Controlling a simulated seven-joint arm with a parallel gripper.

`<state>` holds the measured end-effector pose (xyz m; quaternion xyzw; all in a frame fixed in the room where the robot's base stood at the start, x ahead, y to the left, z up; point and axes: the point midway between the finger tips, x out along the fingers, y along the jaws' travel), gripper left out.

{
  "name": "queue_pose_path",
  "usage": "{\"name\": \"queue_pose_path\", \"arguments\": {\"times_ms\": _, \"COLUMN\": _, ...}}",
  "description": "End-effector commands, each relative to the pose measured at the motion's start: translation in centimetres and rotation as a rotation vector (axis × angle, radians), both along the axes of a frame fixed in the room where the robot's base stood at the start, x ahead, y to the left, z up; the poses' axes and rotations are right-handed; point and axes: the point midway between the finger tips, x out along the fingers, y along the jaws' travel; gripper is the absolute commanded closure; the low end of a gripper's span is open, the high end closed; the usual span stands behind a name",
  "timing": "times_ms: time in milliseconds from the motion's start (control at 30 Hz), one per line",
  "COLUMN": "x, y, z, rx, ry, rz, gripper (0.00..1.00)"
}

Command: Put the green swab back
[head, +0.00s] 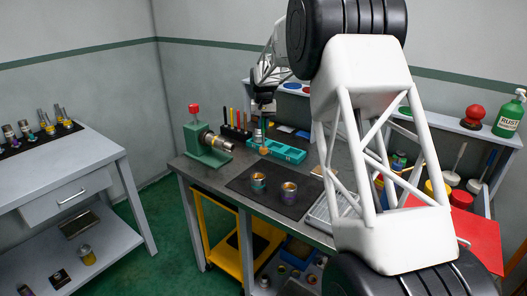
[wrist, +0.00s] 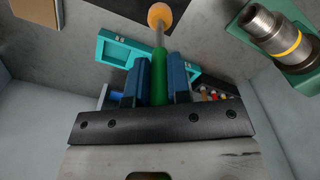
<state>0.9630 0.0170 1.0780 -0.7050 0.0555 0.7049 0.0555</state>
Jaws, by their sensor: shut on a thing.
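The green swab (wrist: 159,78) has a green handle, a thin metal shaft and a round orange tip. My gripper (wrist: 158,82) is shut on its handle, with one blue finger on each side. In the head view my gripper (head: 262,104) is above the back of the workbench, and the swab's orange tip (head: 264,151) points down by the teal tray (head: 286,153). I cannot tell whether the tip touches anything. A dark rack (head: 235,132) with several coloured upright handles stands just left of the gripper; part of it shows in the wrist view (wrist: 212,95).
A green vise (head: 208,142) holding a metal pipe stands left of the tray. Two pipe fittings (head: 258,182) (head: 289,192) stand on a dark mat (head: 240,182) in front. A side table (head: 100,150) with more parts is at the left. My arm hides part of the bench's right side.

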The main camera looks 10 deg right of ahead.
Motion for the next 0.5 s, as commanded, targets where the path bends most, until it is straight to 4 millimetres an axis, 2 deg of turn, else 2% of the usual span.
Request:
{"name": "queue_pose_path", "arguments": {"times_ms": 200, "x": 0.0, "y": 0.0, "z": -2.6, "rx": 0.0, "ry": 0.0, "rz": 0.0, "gripper": 1.0}}
{"name": "queue_pose_path", "arguments": {"times_ms": 500, "x": 0.0, "y": 0.0, "z": -3.1, "rx": 0.0, "ry": 0.0, "rz": 0.0, "gripper": 1.0}}
